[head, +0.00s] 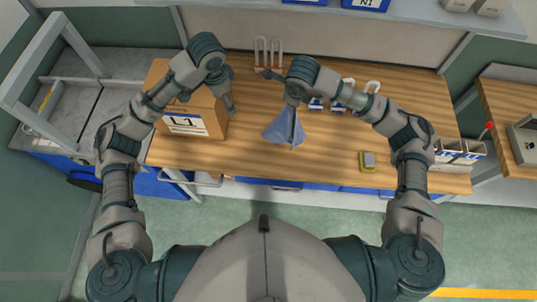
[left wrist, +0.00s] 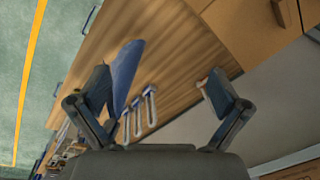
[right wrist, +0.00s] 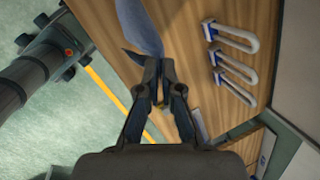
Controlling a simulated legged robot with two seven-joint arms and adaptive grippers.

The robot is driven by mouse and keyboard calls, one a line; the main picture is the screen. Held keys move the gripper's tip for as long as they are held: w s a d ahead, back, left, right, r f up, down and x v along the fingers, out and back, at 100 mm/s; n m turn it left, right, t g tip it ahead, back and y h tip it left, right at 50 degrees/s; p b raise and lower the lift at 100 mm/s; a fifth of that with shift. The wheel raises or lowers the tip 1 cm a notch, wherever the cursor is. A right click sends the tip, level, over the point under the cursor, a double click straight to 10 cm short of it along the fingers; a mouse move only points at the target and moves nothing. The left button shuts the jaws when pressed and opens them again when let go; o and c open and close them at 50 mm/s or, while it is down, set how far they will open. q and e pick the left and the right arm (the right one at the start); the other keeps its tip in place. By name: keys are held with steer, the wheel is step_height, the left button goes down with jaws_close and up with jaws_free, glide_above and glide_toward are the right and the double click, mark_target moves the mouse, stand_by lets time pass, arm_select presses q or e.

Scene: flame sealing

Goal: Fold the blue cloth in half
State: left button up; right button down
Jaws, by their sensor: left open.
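The blue cloth (head: 284,128) hangs in a pointed, draped shape below my right gripper (head: 294,100), over the middle of the wooden table. In the right wrist view the fingers of that gripper (right wrist: 160,80) are close together at the cloth (right wrist: 140,28); the pinched part is hidden. My left gripper (head: 230,100) is to the left of the cloth, beside the cardboard box. In the left wrist view this gripper (left wrist: 158,90) has its fingers wide apart with nothing between them. The cloth (left wrist: 125,72) shows there beyond the left finger, apparently not held by it.
A cardboard box (head: 205,112) labelled L1 stands at the table's left. Several U-shaped white and blue items (right wrist: 230,60) stand along the back. A small yellow and grey block (head: 368,161) lies front right. Bins (head: 460,152) stand at the right end. The front-middle table is clear.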

arm_select(q)
step_height(320, 180, up, 12)
steer(key=s, duration=0.1)
steer(key=shift+s+f, duration=0.15)
steer(key=shift+s, duration=0.15)
arm_select(e)
steer(key=c, duration=0.7)
jaws_free()
steer(key=o, duration=0.7)
arm_select(q)
steer(key=shift+f, duration=0.15)
arm_select(e)
steer(key=shift+g, duration=0.8)
steer(key=r, duration=0.3)
steer(key=s+r, duration=0.1)
steer(key=r, duration=0.1)
steer(key=shift+r, duration=0.4)
